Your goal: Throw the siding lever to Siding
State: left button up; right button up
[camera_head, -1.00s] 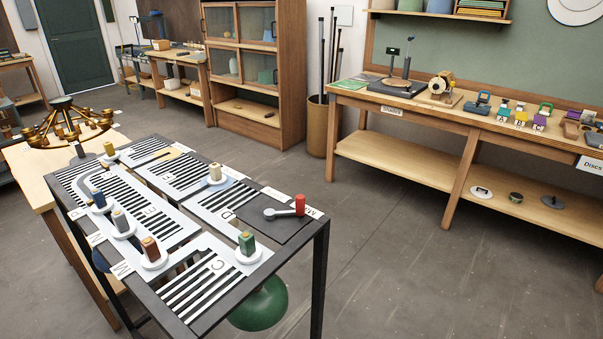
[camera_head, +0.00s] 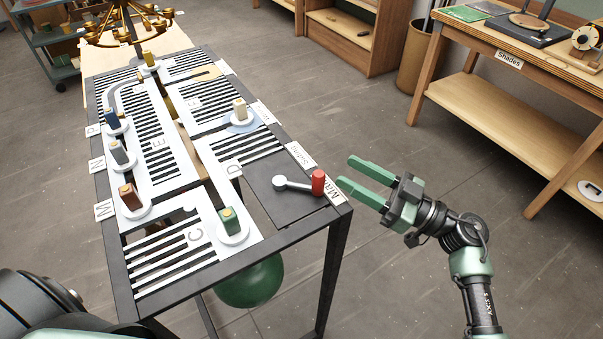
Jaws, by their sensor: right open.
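The siding lever (camera_head: 299,185) lies on a dark plate at the right side of the track table (camera_head: 262,245). It has a grey arm with a round pivot at its left and a red handle (camera_head: 318,182) at its right end. The handle is beside the label Main (camera_head: 334,191); the label Siding (camera_head: 300,155) is farther back along the edge. My right gripper (camera_head: 361,177) is open and empty, to the right of the red handle and apart from it, its green fingers pointing left toward the table. My left gripper is not in view.
Several coloured blocks stand on round white discs on the table, including a green one (camera_head: 229,221) and a brown one (camera_head: 130,197). A brass chandelier (camera_head: 128,22) is at the back left. A workbench (camera_head: 520,90) stands at the right, with bare floor between.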

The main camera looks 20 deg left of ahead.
aim_at(303, 185)
jog(key=s+n+g, duration=0.1)
jog(key=s+a+r+n+g+h, duration=0.1)
jog(key=s+r+g, duration=0.1)
jog(key=g, duration=0.1)
jog(key=shift+s+a+n+h, duration=0.15)
jog(key=shift+s+n+h, duration=0.15)
jog(key=shift+n, duration=0.1)
jog(key=shift+s+a+g+h, duration=0.1)
jog(key=shift+s+g+h, duration=0.2)
jog(key=shift+h, duration=0.1)
jog(key=shift+a, duration=0.3)
jog(key=a, duration=0.2)
jog(key=a+p, duration=0.1)
jog(key=a, duration=0.3)
jog(key=shift+s+a+p, duration=0.1)
jog(key=shift+s+p, duration=0.2)
jog(key=shift+s, duration=0.1)
jog(key=shift+a, duration=0.4)
grip_shut()
